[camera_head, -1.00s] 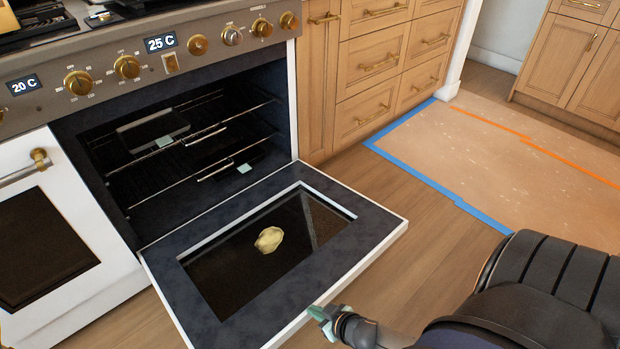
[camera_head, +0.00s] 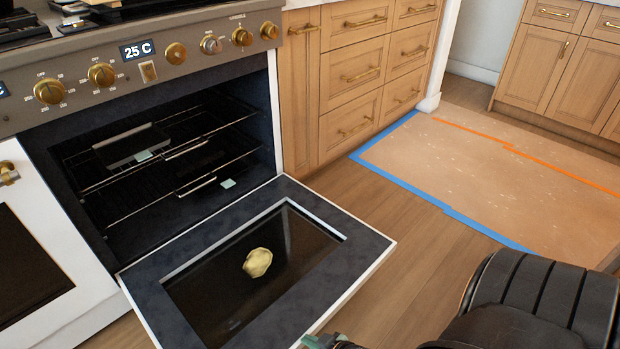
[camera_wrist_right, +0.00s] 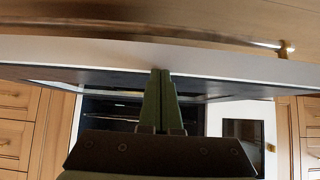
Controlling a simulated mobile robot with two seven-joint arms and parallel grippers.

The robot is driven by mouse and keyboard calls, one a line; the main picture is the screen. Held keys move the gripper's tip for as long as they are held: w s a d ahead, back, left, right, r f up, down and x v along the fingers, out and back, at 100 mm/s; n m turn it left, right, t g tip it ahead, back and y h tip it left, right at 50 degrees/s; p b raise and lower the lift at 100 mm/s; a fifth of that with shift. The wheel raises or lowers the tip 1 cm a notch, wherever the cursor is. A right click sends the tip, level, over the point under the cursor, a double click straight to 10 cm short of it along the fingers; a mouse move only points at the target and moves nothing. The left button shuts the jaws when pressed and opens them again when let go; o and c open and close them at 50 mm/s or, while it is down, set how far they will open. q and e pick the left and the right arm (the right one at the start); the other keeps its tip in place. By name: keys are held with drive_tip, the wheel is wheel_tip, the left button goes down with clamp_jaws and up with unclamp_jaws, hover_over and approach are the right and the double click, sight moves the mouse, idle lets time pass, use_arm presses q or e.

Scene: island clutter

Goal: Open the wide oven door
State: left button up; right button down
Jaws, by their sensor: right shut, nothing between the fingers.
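The wide oven door (camera_head: 360,258) is folded down, near level, in front of the open oven cavity (camera_head: 165,165). Its dark inner face and window are up, with a yellowish lump (camera_head: 257,262) on the glass. My right gripper (camera_head: 325,341) is at the door's outer edge, cut off by the bottom of the head view. In the right wrist view its green fingers (camera_wrist_right: 160,100) are shut together and empty, near the white door edge (camera_wrist_right: 215,62). A bar handle (camera_wrist_right: 180,35) runs across the top there. I cannot tell whether the fingers touch the door. My left gripper is not in view.
A narrower white oven door (camera_head: 45,275) is shut at the left. Knobs and a 25 C display (camera_head: 137,50) line the panel above. Wooden drawers (camera_head: 350,75) stand to the right. Blue tape (camera_head: 430,203) borders a covering on the otherwise open floor.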

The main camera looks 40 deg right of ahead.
drive_tip(key=p+v, duration=0.6)
drive_tip(key=v, duration=0.6)
drive_tip(key=shift+r+p, duration=0.2)
drive_tip(key=shift+p, duration=0.15)
drive_tip(key=shift+s+a, duration=0.1)
